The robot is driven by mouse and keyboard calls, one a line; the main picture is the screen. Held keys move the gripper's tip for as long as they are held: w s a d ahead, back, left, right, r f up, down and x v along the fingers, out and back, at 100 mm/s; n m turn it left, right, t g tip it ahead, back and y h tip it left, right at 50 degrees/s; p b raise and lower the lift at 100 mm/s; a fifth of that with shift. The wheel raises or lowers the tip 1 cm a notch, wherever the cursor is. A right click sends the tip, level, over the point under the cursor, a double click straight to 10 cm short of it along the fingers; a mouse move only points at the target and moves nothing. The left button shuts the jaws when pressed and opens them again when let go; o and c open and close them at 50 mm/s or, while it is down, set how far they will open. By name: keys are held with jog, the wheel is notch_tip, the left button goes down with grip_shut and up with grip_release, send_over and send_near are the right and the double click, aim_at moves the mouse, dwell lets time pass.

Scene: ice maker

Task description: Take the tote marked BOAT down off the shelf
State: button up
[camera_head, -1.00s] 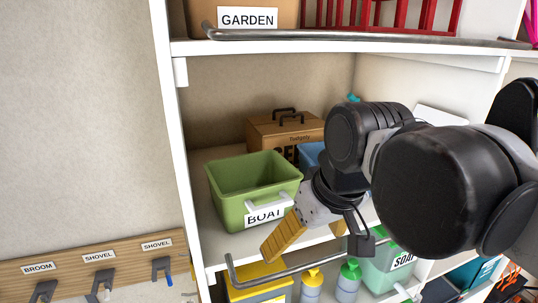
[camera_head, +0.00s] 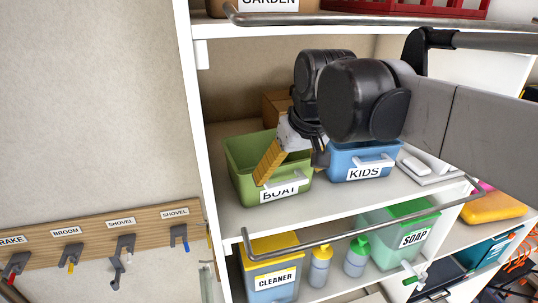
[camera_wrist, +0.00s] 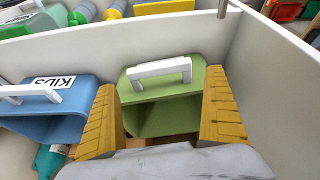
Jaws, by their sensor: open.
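The green BOAT tote (camera_head: 238,180) stands upright on the middle shelf (camera_head: 330,207), near its left side wall. Its front carries a white handle (camera_head: 285,183) and the BOAT label. In the wrist view the tote (camera_wrist: 165,112) and its white handle (camera_wrist: 158,68) show between my two yellow fingers. My gripper (camera_wrist: 162,82) is open, with one finger on each side of the handle in that view. In the head view one yellow finger (camera_head: 268,163) overlaps the tote's front; the other is hidden. I cannot tell whether the fingers touch the tote.
The blue KIDS tote (camera_head: 345,163) stands close at the right. A cardboard box (camera_head: 276,106) is behind. A metal rail (camera_head: 340,236) runs along the shelf's front. Below are the CLEANER bin (camera_head: 270,262), bottles and the SOAP bin (camera_head: 408,228). Another shelf is above.

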jog(key=x, duration=0.4)
jog(key=shift+w+f, duration=0.15)
jog(key=shift+f, duration=0.25)
jog(key=c, duration=1.2)
jog(key=shift+r, duration=0.1)
